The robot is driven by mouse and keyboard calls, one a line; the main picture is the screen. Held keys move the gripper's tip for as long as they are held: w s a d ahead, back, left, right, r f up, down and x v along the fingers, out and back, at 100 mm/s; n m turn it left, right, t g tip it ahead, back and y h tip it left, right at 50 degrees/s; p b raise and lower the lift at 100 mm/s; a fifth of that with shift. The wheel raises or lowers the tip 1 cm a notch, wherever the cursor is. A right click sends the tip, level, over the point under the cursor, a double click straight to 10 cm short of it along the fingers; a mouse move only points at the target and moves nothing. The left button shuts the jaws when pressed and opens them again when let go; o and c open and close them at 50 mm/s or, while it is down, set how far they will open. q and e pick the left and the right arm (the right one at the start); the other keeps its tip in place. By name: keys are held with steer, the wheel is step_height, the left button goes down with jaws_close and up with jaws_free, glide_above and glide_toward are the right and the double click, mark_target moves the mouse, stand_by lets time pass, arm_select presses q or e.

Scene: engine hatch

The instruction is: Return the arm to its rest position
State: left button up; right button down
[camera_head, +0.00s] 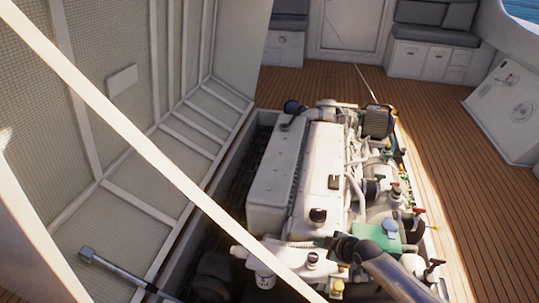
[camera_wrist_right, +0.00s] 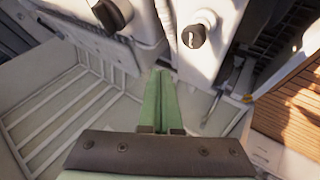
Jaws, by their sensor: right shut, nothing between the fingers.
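My right gripper (camera_head: 325,242) is over the near end of the white engine (camera_head: 284,168) in the head view, at the end of the grey arm that comes in from the lower right. In the right wrist view its green fingers (camera_wrist_right: 161,75) are together, with nothing between them. They point towards the engine's white housing, where two black caps show. I cannot tell how close the fingertips are to the engine. My left gripper is not in view.
The raised hatch (camera_head: 118,118) with its ribbed underside stands left of the engine. A pale diagonal bar (camera_head: 150,148) crosses the head view in front. Engine fittings crowd the gripper. The wooden deck (camera_head: 475,190) to the right is clear. Seats (camera_head: 432,35) stand at the back.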

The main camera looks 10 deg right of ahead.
steer(key=s+a+r+m+p, duration=0.1)
steer(key=s+a+m+p, duration=0.35)
steer(key=s+a, duration=0.6)
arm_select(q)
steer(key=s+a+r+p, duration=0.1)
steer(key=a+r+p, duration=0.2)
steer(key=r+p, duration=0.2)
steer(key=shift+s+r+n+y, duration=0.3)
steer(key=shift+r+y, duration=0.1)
arm_select(e)
steer(key=s+r+m, duration=0.2)
steer(key=s+r, duration=0.1)
steer(key=s, duration=0.4)
steer(key=s+r+m, duration=0.3)
steer(key=s, duration=0.4)
steer(key=shift+s+r+m+t, duration=0.3)
steer(key=shift+s+r+m, duration=0.05)
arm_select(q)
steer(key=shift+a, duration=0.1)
arm_select(e)
steer(key=shift+d+f, duration=0.1)
